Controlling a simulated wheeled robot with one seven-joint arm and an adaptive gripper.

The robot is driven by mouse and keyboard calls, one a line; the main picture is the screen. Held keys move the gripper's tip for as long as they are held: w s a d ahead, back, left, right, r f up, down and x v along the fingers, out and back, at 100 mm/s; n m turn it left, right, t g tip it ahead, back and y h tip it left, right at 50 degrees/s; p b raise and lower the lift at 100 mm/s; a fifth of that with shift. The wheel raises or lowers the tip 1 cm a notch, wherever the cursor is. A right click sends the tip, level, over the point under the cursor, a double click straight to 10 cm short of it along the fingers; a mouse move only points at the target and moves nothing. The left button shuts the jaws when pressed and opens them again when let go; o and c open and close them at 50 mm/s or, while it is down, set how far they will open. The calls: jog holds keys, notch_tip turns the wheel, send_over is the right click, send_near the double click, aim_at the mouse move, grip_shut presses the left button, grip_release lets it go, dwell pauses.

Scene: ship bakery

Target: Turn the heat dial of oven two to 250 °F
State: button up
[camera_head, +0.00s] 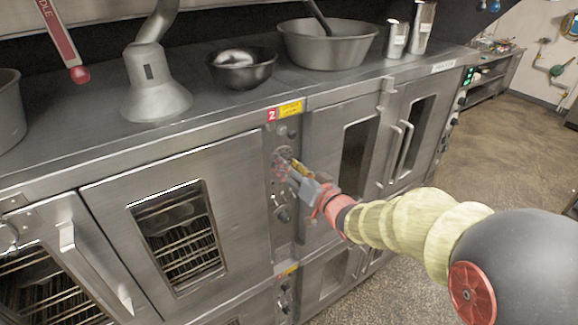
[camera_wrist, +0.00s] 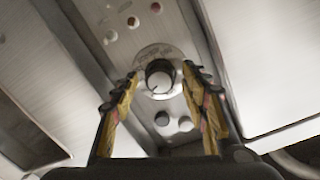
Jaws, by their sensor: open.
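Oven two, marked by a red label with a 2 (camera_head: 271,115), has a control panel beside its windowed door (camera_head: 180,225). My gripper (camera_head: 290,165) is at the upper dial of that panel and partly covers it in the head view. In the wrist view the round dial (camera_wrist: 159,77) with its marked ring sits between the two yellow-padded fingers of my gripper (camera_wrist: 161,92). The fingers are open, with a gap on each side of the dial. The dial's numbers are too small to read. A lower knob (camera_head: 283,214) shows below my gripper.
A large metal pot (camera_head: 328,45), a dark bowl (camera_head: 243,70) and metal canisters (camera_head: 396,40) stand on the oven top. Door handles stick out at left (camera_head: 90,265) and right (camera_head: 402,150). Open floor (camera_head: 500,140) lies to the right.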

jog(key=v, duration=1.2)
dwell(0.5)
